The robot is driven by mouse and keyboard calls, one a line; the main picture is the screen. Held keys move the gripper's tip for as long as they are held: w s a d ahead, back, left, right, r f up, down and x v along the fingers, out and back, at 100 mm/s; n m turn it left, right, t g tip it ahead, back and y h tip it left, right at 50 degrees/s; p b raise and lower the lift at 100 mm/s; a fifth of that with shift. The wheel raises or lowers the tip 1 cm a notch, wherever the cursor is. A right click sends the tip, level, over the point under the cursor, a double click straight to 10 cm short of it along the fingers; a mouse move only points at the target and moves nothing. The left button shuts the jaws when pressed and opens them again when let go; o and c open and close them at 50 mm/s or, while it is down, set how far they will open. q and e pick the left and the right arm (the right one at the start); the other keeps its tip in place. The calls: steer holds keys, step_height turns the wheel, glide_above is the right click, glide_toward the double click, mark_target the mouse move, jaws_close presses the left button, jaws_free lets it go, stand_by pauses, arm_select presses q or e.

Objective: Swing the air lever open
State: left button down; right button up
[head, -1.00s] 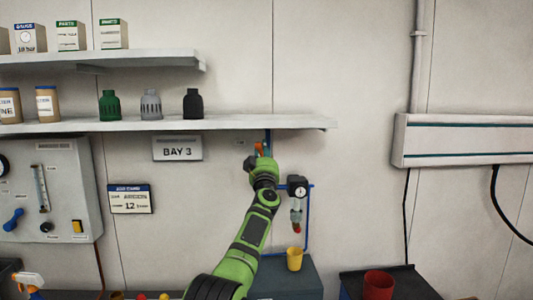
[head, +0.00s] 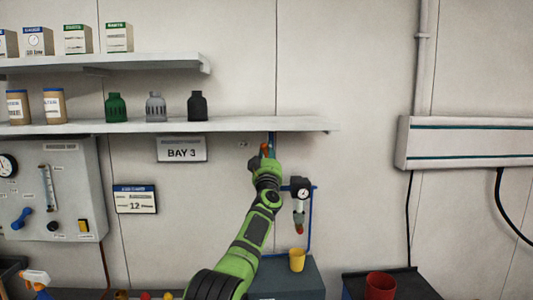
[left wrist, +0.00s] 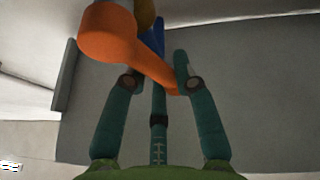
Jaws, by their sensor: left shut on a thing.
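The air lever is orange; in the left wrist view its thick arm (left wrist: 110,38) runs from upper left down to between my fingers. My left gripper (left wrist: 157,82) has its two teal fingers around the lever's narrow end and is shut on it; the end lies close to the right finger. In the head view, my left gripper (head: 265,157) is just below the lower shelf, with a bit of the orange lever (head: 265,148) showing at its tip. The blue air pipe (left wrist: 157,36) runs behind the lever. My right gripper is not in view.
The lower shelf (head: 300,125) overhangs close above the gripper. A regulator with a gauge (head: 301,190) hangs just right of my wrist on blue pipe. A yellow cup (head: 297,260) and a red cup (head: 380,284) stand below. The wall to the right is clear up to the grey duct.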

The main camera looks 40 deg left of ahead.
arm_select(q)
steer(key=shift+w+d, duration=0.1)
steer(key=shift+d, duration=0.15)
stand_by(0.6)
steer(key=c, duration=1)
jaws_free()
steer(key=shift+w+d+f, duration=0.15)
steer(key=shift+w, duration=0.25)
steer(key=shift+s, duration=0.1)
steer(key=shift+s, duration=0.1)
steer(key=shift+v, duration=5.85)
